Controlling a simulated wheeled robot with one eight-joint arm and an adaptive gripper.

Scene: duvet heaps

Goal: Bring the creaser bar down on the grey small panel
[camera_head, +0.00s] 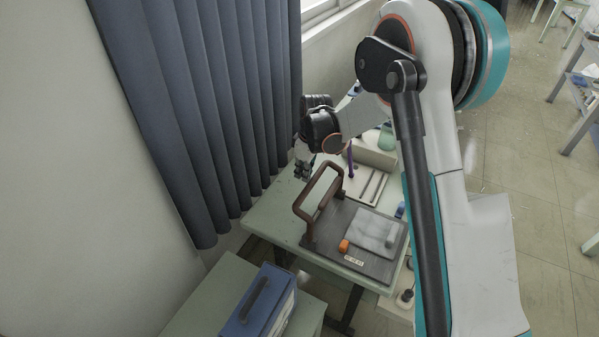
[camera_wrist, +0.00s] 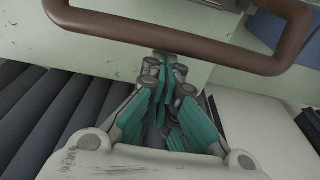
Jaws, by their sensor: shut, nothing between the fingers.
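The creaser has a dark base board (camera_head: 340,228) on the green table, with a brown looped bar (camera_head: 317,192) standing raised and tilted at its left side. The grey small panel (camera_head: 372,229) lies flat on the board, right of the bar. My gripper (camera_head: 301,176) is beyond the raised bar, at its upper left in the head view. In the wrist view my gripper (camera_wrist: 163,62) is shut and empty. The brown bar (camera_wrist: 180,42) crosses the top of that view, close to the fingertips. I cannot tell whether they touch.
An orange block (camera_head: 344,246) sits at the panel's near left corner. A light tray (camera_head: 352,189) with rods and a purple item stands behind the board. A blue box (camera_head: 262,305) with a dark handle is on the nearer table. A dark curtain (camera_head: 205,110) hangs at left.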

